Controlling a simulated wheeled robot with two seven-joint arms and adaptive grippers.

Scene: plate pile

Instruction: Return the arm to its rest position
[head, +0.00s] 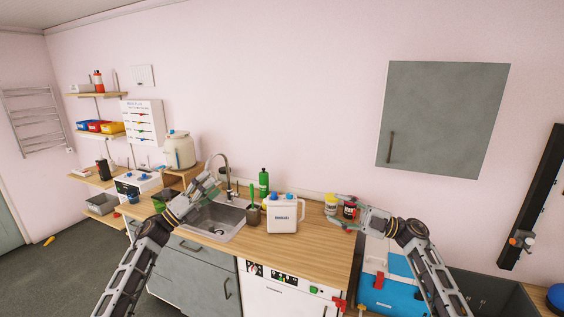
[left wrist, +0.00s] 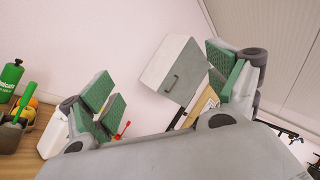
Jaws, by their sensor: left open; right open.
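My left gripper (head: 208,183) is in front of the sink and faucet in the head view, above the counter's left part. In the left wrist view its green-padded fingers (left wrist: 165,85) are spread wide with nothing between them. My right gripper (head: 345,211) is over the right end of the counter, beside two small jars. It is open, and its tips are partly mixed with the jars in the picture, so I cannot tell whether they touch. No plates show in either view.
The wooden counter (head: 300,250) holds a sink (head: 222,222), a green bottle (head: 264,182), a white jug (head: 283,214), and a yellow-labelled jar (head: 331,204). A grey wall cabinet (head: 445,115) hangs at right. A blue cooler (head: 385,292) stands below my right arm. Space above the counter is mostly free.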

